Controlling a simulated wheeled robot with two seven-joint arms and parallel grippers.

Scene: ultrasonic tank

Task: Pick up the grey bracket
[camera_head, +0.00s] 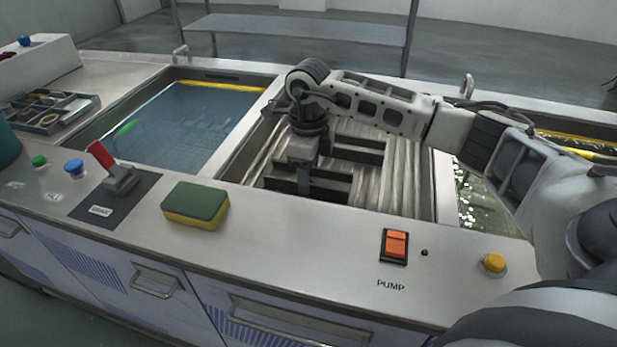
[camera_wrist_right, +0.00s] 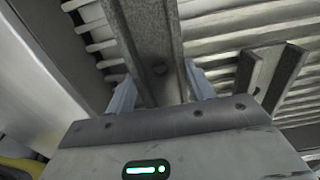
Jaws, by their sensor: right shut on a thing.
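My right gripper (camera_head: 303,186) reaches down into the middle basin, among dark grey channel-shaped pieces lying on the slatted floor. In the right wrist view its two pale fingers (camera_wrist_right: 160,92) stand on either side of a grey bracket (camera_wrist_right: 150,30), a long channel with a round hole. The gripper is shut on this bracket. The bracket's near end is hidden behind the gripper body. A second grey bracket (camera_wrist_right: 268,75) lies to the right in the wrist view, apart from the fingers. My left gripper is not in view.
The left basin (camera_head: 190,120) holds bluish water; another wet basin (camera_head: 485,205) is at right, partly behind my arm. On the front counter are a green-yellow sponge (camera_head: 196,204), a red-handled lever (camera_head: 113,166), an orange pump switch (camera_head: 396,244) and a yellow button (camera_head: 494,262).

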